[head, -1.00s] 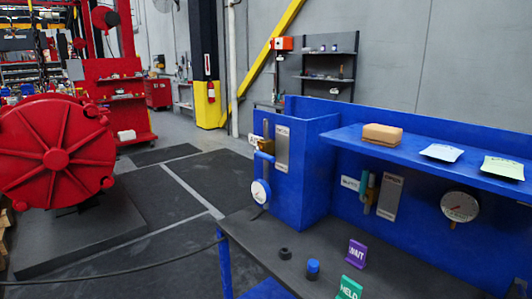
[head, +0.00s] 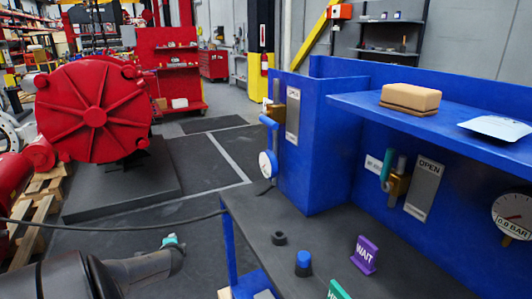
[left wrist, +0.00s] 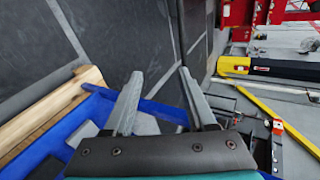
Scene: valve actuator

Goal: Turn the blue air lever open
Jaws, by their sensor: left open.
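The blue lever (head: 268,121) sits at a brass valve (head: 277,112) on the left face of the blue cabinet (head: 325,150), in the head view. A pale plate is beside it and a round gauge (head: 267,163) is below it. A second, teal lever (head: 386,168) is at a brass valve on the back panel, by a plate reading OPEN. My left arm enters the head view at the lower left, well short of the levers. In the left wrist view my left gripper (left wrist: 160,73) is open and empty. My right gripper is out of view.
The dark bench top (head: 330,240) carries a black ring (head: 278,238), a blue-capped piece (head: 303,263) and a purple WAIT sign (head: 364,256). A brown block (head: 410,98) lies on the shelf. A gauge (head: 513,214) reads 0.0 BAR. A black cable crosses at left, near a red machine (head: 95,115).

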